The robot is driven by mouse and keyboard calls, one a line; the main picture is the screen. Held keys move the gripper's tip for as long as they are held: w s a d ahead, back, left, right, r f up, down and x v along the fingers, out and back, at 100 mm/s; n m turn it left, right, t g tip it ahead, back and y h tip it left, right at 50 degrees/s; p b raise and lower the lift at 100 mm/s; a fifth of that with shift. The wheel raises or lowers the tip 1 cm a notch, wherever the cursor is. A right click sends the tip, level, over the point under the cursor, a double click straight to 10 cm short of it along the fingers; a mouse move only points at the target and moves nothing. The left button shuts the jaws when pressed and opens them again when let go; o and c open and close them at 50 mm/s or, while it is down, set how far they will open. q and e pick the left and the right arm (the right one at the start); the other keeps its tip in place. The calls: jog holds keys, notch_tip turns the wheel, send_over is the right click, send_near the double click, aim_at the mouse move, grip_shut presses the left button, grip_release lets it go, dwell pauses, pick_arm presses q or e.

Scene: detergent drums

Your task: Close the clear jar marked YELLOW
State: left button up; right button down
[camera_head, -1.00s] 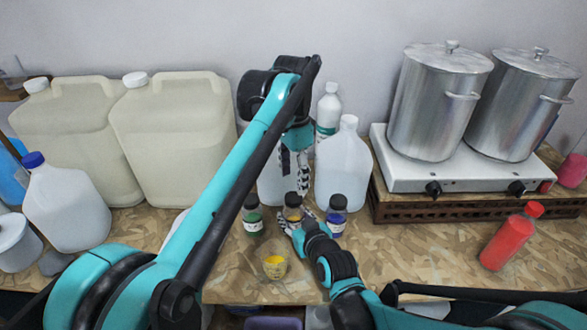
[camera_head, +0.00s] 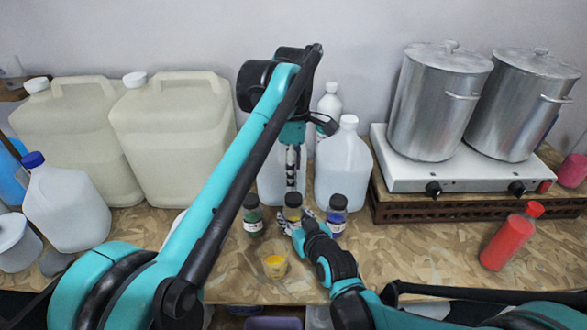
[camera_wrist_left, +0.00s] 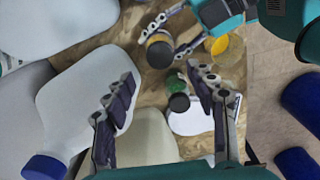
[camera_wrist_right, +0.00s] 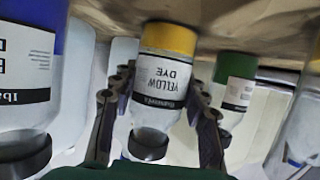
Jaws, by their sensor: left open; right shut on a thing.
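The clear jar marked YELLOW (camera_wrist_right: 163,80) has a yellow bottom layer and a white label, seen upside down in the right wrist view. A dark lid (camera_wrist_right: 148,145) sits at its mouth; whether it is fully seated I cannot tell. In the head view the jar (camera_head: 293,212) stands between two similar jars. My right gripper (camera_head: 296,217) is shut on its sides from the front. My left gripper (camera_head: 291,182) is above the jar, pointing down. In the left wrist view its open fingers (camera_wrist_left: 162,78) are empty, with the jar's lid (camera_wrist_left: 160,53) beyond them.
A green-bottomed jar (camera_head: 253,218) stands close on the left and a blue-bottomed jar (camera_head: 337,217) close on the right. A clear cup with yellow contents (camera_head: 275,265) is in front. White jugs (camera_head: 342,170) stand behind. The table right of my right gripper is mostly free.

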aim_at(294, 197)
pick_arm(q)
jog(key=n, duration=0.6)
jog(key=shift+r, duration=0.2)
jog(key=shift+f, duration=4.05)
